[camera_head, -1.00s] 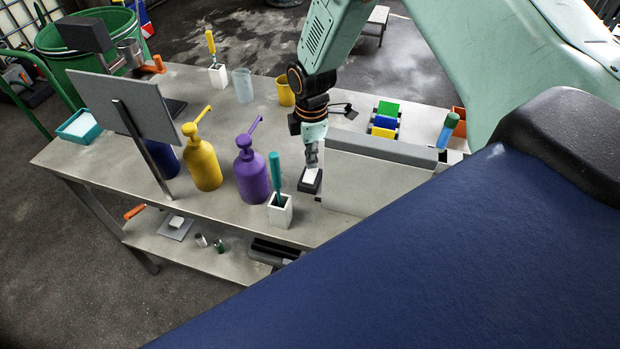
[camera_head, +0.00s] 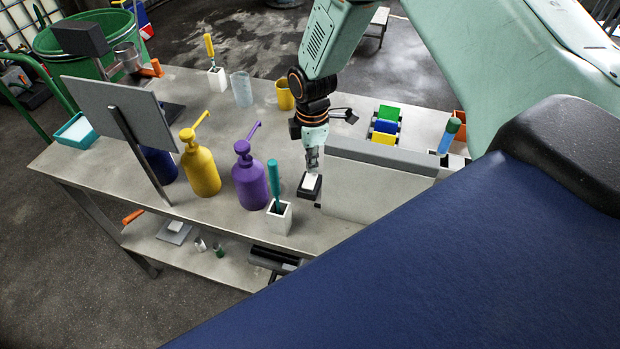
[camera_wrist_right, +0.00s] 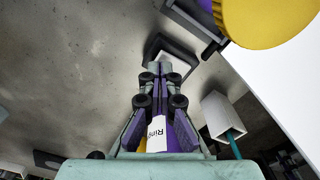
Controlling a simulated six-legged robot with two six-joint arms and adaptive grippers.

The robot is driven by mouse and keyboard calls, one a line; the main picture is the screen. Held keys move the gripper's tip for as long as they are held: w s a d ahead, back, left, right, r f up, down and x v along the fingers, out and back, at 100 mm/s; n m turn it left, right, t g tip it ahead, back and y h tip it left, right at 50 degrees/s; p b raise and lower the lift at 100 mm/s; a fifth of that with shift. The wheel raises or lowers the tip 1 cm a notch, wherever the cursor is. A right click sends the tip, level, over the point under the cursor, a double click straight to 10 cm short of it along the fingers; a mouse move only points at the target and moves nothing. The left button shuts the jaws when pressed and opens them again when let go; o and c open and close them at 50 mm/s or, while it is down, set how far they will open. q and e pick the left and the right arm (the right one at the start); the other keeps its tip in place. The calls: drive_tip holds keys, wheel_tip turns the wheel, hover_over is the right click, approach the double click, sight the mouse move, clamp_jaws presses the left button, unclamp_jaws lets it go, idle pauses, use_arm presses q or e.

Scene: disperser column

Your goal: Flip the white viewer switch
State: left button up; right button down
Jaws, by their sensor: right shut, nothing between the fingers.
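The white switch (camera_head: 310,182) sits in a dark base on the table, beside the pale box-like panel (camera_head: 372,186). It also shows in the right wrist view (camera_wrist_right: 178,62), just beyond my fingertips and partly hidden by them. My right gripper (camera_head: 313,168) points down at the switch's far edge, shut and empty. In the right wrist view its fingertips (camera_wrist_right: 157,70) are together and overlap the switch; I cannot tell whether they touch it. My left gripper is not in view.
A white holder with a teal handle (camera_head: 280,217) stands close left of the switch. Purple (camera_head: 249,182) and yellow (camera_head: 201,172) pump bottles stand further left. Behind are a yellow cup (camera_head: 284,97) and a coloured block rack (camera_head: 386,124). Bare tabletop lies behind the bottles.

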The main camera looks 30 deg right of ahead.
drive_tip(key=shift+s+a+r, duration=0.2)
drive_tip(key=shift+s+r, duration=0.05)
drive_tip(key=shift+f, duration=0.1)
drive_tip(key=shift+w+d+f, duration=0.15)
drive_tip(key=shift+w+f, duration=0.05)
drive_tip(key=shift+f, duration=0.05)
drive_tip(key=shift+s, duration=0.2)
drive_tip(key=shift+f+b, duration=0.2)
drive_tip(key=shift+b, duration=0.1)
drive_tip(key=shift+w+f, duration=0.2)
drive_tip(key=shift+s+f, duration=0.1)
drive_tip(key=shift+s, duration=0.05)
